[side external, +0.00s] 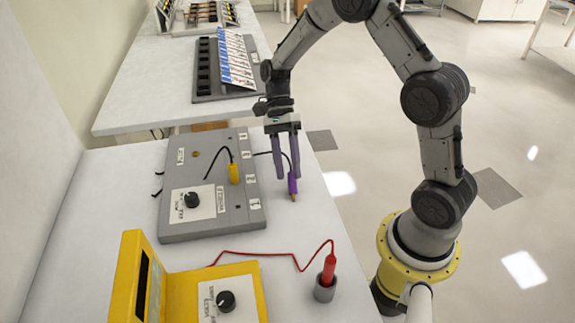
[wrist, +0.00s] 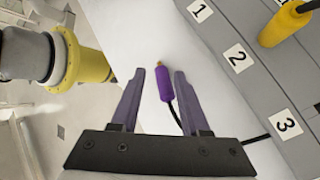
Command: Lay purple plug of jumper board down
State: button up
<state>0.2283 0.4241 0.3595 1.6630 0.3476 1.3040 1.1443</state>
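The purple plug (side external: 292,186) has a brass tip and a black cable. It is beside the right edge of the grey jumper board (side external: 215,215), over or on the white table; whether it touches the table is unclear. In the wrist view the purple plug (wrist: 164,85) shows between my fingertips, nearer the right finger, with a gap to the left one. My gripper (side external: 286,168) points down with its purple-grey fingers apart. In the wrist view my gripper (wrist: 159,76) looks open. The cable runs behind the right finger to the board.
A yellow plug (side external: 234,173) stands in the board, which has numbered labels and a knob (side external: 193,200). A yellow device (side external: 215,290) and a red probe (side external: 328,270) in a grey holder (side external: 324,290) are nearer the camera. Bare table (side external: 285,235) lies between.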

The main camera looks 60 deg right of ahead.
jog(key=shift+o, duration=0.7)
jog(key=v, duration=1.4)
jog(key=shift+a, duration=0.1)
